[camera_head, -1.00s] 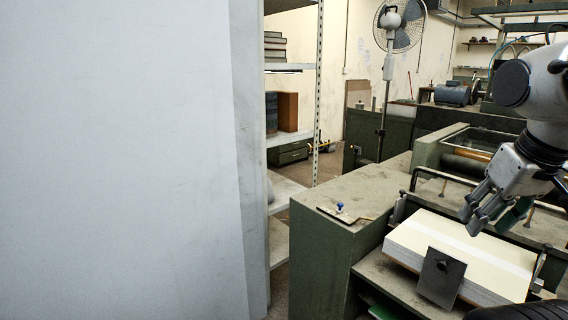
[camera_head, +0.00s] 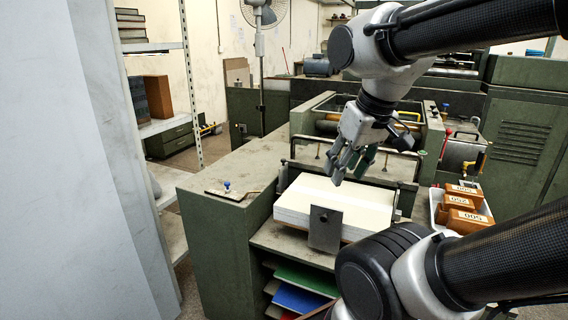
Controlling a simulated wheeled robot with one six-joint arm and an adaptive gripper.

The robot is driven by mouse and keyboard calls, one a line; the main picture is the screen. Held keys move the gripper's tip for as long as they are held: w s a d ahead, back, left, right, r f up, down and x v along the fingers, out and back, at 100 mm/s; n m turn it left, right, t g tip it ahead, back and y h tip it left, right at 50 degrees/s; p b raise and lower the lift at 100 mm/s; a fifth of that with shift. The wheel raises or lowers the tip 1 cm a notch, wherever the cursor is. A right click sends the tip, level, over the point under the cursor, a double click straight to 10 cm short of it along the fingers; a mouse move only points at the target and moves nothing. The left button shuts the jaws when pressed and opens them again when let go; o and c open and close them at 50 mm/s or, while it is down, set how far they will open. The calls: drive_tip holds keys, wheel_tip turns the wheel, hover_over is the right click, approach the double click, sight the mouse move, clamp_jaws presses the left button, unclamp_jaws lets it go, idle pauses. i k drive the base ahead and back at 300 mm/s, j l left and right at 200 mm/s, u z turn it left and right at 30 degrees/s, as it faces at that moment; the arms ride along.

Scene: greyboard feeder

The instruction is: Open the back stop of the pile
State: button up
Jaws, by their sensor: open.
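The pile (camera_head: 300,198) is a stack of pale board on the feeder's bed. A dark metal plate with a black knob, which looks like the back stop (camera_head: 325,230), stands upright against the pile's near face. My gripper (camera_head: 347,180) is open and empty, its fingers pointing down above the pile's far right part. It is apart from the plate, above and beyond it. My arm hides part of the feeder behind the pile.
The green feeder cabinet (camera_head: 215,235) stands left of the pile, with a blue-knobbed plate on top. Coloured sheets (camera_head: 298,298) lie on shelves below. A white tray (camera_head: 436,205) with numbered brown boxes stands at right. A shelf rack (camera_head: 190,75) and grey panel (camera_head: 60,180) are at left.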

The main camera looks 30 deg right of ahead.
sight(324, 232)
drive_tip(key=k+l+u, duration=0.6)
drive_tip(key=k+l, duration=0.2)
drive_tip(key=k, duration=0.1)
